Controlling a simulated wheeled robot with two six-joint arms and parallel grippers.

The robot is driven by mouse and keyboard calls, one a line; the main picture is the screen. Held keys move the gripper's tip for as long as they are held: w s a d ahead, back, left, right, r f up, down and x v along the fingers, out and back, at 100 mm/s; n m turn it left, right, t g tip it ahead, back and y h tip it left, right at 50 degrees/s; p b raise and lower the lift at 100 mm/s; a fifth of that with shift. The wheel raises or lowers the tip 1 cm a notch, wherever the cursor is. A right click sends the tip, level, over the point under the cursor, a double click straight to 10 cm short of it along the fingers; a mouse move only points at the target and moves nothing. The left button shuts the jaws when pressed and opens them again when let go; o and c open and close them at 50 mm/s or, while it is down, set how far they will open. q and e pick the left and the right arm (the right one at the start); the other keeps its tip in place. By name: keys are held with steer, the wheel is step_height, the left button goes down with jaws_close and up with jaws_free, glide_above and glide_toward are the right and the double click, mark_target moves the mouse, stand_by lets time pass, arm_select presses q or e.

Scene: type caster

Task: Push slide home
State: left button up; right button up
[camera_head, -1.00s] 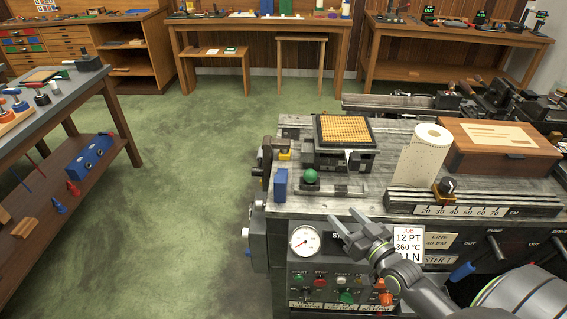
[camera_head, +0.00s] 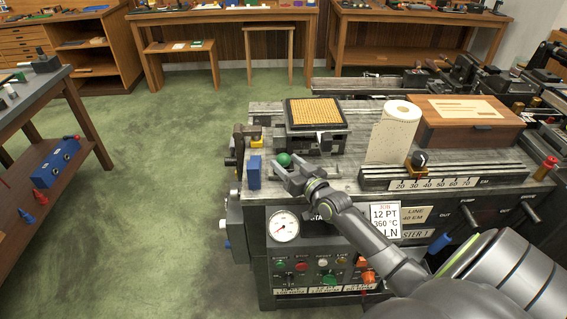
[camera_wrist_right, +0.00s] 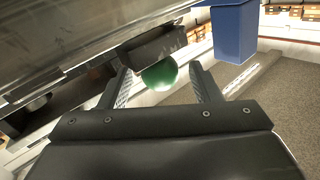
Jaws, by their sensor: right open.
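The slide is a dark flat bar (camera_head: 322,171) on the machine top, with a green ball knob (camera_head: 284,159) at its left end. My right gripper (camera_head: 284,170) is open at the knob, just on its near side. In the right wrist view the green knob (camera_wrist_right: 160,74) sits between the two open fingers (camera_wrist_right: 160,88), near their tips. I cannot tell whether either finger touches it. The bar's far part is partly hidden by the gripper. My left gripper is not in view.
A blue block (camera_head: 254,172) stands just left of the knob. A gold-gridded matrix case (camera_head: 315,111) sits behind the slide. A paper roll (camera_head: 393,132), a numbered scale (camera_head: 440,183) and a wooden box (camera_head: 468,122) lie to the right. A gauge (camera_head: 284,227) is on the front panel.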

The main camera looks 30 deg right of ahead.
steer(key=shift+w, duration=1.1)
jaws_close()
steer(key=shift+s+d+b, duration=0.1)
steer(key=shift+b, duration=0.2)
steer(key=s+d, duration=0.1)
steer(key=d, duration=0.2)
steer(key=s+d, duration=0.1)
steer(key=shift+s+d+b, duration=0.2)
steer(key=shift+s+b, duration=0.1)
steer(key=shift+s, duration=0.05)
steer(key=shift+w+a, duration=0.1)
steer(key=shift+a, duration=0.05)
jaws_free()
steer(key=shift+w+a, duration=0.25)
steer(key=shift+a, duration=0.15)
steer(key=shift+s+d, duration=0.15)
